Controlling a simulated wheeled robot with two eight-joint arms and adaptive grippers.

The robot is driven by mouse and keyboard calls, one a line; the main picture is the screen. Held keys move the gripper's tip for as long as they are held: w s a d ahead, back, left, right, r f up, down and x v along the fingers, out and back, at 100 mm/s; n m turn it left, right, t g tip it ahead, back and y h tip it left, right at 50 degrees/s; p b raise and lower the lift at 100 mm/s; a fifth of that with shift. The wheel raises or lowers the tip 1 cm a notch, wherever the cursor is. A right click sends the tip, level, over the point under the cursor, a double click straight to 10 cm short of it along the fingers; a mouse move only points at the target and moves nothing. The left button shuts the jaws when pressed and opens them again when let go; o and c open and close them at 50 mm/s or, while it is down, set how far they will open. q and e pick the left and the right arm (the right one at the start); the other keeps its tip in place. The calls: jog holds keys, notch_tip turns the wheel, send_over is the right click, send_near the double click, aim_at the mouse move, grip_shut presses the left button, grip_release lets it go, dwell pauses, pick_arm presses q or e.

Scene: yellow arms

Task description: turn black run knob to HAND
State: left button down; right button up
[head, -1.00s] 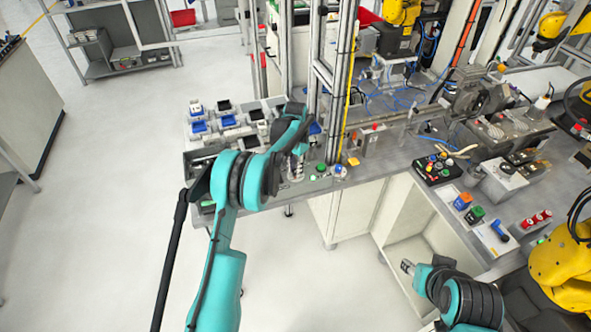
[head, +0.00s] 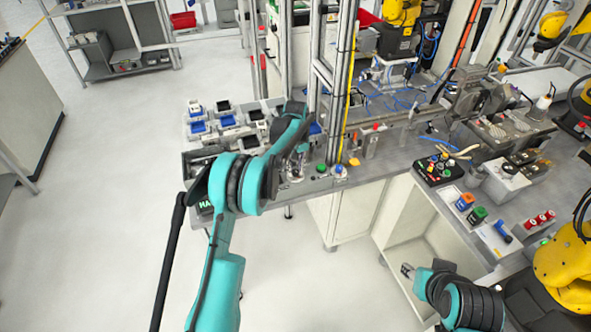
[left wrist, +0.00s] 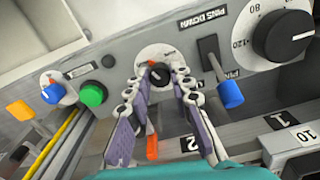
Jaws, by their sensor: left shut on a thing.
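The black run knob (left wrist: 158,73) sits on a round white dial plate (left wrist: 154,56) on the grey panel, with a small red-orange mark above it. The dial lettering is too small to read. My left gripper (left wrist: 160,84) is shut on this knob, one finger at each side. In the head view the left gripper (head: 297,164) is at the panel by the bench front, and the knob is hidden there. My right gripper (head: 406,271) is low at the right, away from the panel; its finger gap is too small to judge.
Left of the knob are a green button (left wrist: 93,95) and a blue knob (left wrist: 53,92). Close to its right are a blue-tipped toggle lever (left wrist: 229,94) and a large black dial (left wrist: 288,36). An orange piece (left wrist: 152,147) shows between the fingers.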

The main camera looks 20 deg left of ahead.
aim_at(296, 171)
pick_arm(q)
jog(key=n, duration=0.3)
jog(key=shift+n, duration=0.3)
dwell(0.3)
jog(key=c, duration=1.3)
grip_release()
notch_tip(296, 171, up, 12)
jog(key=shift+r, duration=0.1)
